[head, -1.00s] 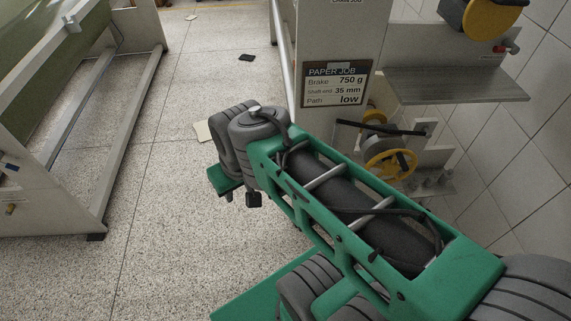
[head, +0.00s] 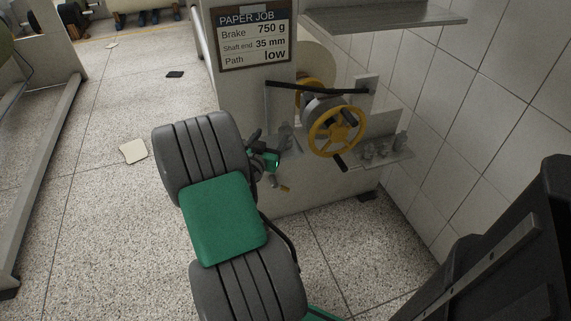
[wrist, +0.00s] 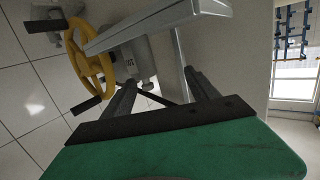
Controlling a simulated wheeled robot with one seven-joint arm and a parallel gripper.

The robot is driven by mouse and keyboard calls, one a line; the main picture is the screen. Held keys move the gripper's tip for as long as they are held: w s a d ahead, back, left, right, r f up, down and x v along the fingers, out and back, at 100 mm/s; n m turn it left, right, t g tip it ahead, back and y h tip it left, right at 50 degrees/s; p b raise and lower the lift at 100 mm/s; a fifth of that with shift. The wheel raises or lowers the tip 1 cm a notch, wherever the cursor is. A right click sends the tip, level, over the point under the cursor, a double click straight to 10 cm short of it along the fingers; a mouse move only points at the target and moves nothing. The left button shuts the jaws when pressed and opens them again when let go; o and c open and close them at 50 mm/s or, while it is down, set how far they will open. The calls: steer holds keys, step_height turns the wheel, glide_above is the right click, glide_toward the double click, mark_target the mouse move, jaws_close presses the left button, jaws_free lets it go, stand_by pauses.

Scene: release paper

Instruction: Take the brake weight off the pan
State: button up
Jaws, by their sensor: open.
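A small grey weight (head: 286,137) stands on a narrow pan (head: 291,153) at the left of the brake with the yellow handwheel (head: 335,131). My gripper (head: 262,152) is just left of and below that weight, partly hidden behind my arm. In the wrist view my gripper (wrist: 158,90) is open, its two dark fingers spread apart. A grey block with faint marking (wrist: 138,68) lies beyond the fingers; I cannot tell whether it is the weight or part of the brake. Nothing is seen held.
Several grey weights (head: 384,149) stand on a shelf right of the wheel. A sign (head: 253,38) reads brake 750 g, shaft end 35 mm, path low. A metal ledge (head: 385,17) overhangs above. A tiled wall (head: 480,110) closes the right; the floor at left is mostly clear.

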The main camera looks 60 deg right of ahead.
mark_target(288, 130)
steer(key=shift+n+t+h, duration=0.3)
steer(key=shift+h, duration=0.2)
steer(key=f, duration=0.1)
steer(key=s+d+f, duration=0.1)
steer(key=s+f+b, duration=0.1)
steer(key=shift+s+d+f, duration=0.2)
steer(key=shift+d, duration=0.1)
steer(key=d, duration=0.5)
steer(key=w+d+p, duration=0.1)
steer(key=d, duration=0.1)
steer(key=shift+d+r, duration=0.2)
steer(key=shift+d, duration=0.15)
jaws_close()
